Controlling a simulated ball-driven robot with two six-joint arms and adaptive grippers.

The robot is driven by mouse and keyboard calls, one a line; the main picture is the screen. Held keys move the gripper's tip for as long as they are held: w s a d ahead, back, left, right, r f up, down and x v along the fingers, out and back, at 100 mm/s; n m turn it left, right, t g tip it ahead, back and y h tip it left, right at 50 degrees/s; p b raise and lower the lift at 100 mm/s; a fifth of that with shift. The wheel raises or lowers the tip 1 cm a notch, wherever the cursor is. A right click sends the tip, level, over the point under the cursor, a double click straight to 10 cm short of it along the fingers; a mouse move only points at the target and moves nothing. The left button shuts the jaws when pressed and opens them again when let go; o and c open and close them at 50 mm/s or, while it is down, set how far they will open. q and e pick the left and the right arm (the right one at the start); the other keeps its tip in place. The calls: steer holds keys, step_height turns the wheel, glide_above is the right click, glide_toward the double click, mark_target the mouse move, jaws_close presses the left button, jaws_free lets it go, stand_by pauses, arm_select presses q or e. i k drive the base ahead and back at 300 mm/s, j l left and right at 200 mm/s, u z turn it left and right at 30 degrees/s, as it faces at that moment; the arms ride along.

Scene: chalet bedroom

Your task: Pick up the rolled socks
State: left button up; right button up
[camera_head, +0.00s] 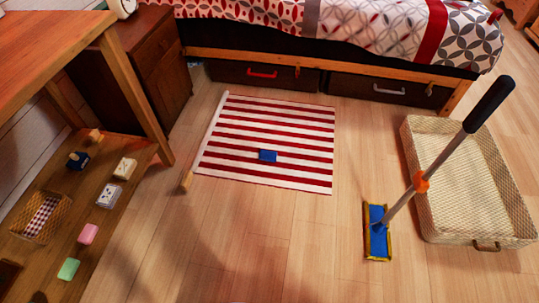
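No object here is plainly recognisable as rolled socks. A small blue item (267,156) lies on the red-and-white striped mat (230,170) in the middle of the floor; it is too small to tell what it is. A dark blue item (78,160) lies on the low wooden shelf at the left and is also unclear. Neither of my grippers is in view.
A mop (377,232) with a blue pad leans over the wicker tray (423,205) at the right. The bed with drawers (262,74) closes the back. The front floor is mostly clear.

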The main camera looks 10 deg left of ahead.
mark_target(264, 155)
steer(key=i+l+u, duration=0.1)
steer(key=i+u, duration=0.3)
steer(key=i+l+u, duration=0.2)
steer(key=i+u, duration=0.15)
steer(key=i, duration=0.2)
steer(key=i+l+u, duration=0.4)
